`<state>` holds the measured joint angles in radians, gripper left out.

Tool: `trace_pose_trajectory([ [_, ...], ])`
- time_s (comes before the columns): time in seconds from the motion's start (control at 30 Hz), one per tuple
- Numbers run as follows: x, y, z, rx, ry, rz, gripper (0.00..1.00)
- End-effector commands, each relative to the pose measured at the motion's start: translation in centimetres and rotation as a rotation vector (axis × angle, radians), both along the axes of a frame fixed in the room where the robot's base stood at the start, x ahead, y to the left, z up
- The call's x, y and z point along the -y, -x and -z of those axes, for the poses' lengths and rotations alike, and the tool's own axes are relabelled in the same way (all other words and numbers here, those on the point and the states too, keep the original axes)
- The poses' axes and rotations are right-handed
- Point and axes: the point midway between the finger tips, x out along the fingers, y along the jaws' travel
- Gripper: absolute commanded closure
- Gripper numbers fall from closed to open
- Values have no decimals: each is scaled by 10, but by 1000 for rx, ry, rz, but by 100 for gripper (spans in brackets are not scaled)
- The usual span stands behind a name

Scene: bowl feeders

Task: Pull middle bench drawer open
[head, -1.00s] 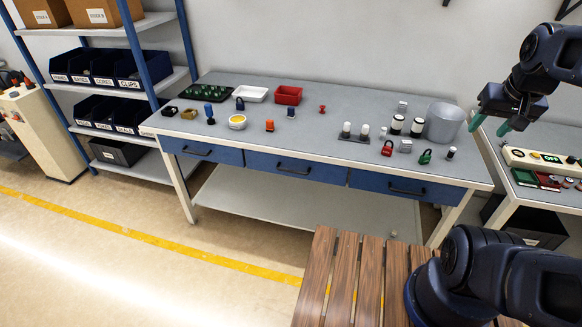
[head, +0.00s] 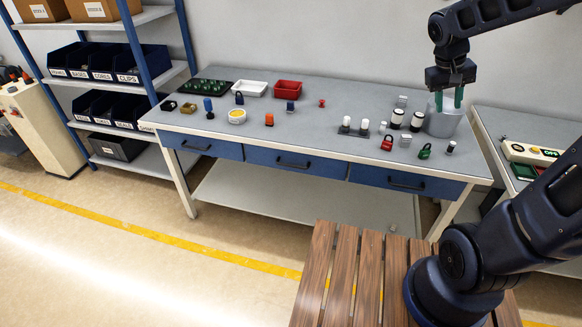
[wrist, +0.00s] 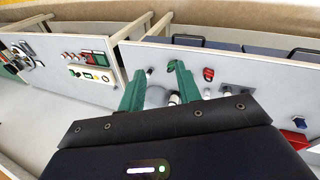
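The bench (head: 310,115) has a grey top and three blue drawers with dark bar handles. The middle drawer (head: 270,156) sits flush under the top and looks closed, with its handle (head: 293,164) at its centre. The left drawer (head: 225,149) and right drawer (head: 369,176) also look closed. In the wrist view the open fingers (wrist: 156,90) frame part of the bench top. The middle drawer's handle cannot be made out there.
A slatted wooden surface (head: 340,270) stands in front. Floor before the left and middle drawers is clear.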

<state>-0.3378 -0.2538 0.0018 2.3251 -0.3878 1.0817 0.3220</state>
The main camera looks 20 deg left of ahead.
Motion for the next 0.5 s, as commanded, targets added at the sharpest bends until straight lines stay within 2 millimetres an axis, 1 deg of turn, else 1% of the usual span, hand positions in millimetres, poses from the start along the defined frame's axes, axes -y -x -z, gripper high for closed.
trace_pose_trajectory([
  [0.03, -10, -10, 6, -15, 29, -18, 66],
  [0.1, -21, -22, 13, -26, 70, -36, 66],
  [0.17, -30, -32, 19, -34, 105, -51, 66],
  [0.37, -69, -64, 42, -46, 223, -107, 66],
  [0.5, -99, -83, 61, -43, 307, -152, 66],
])
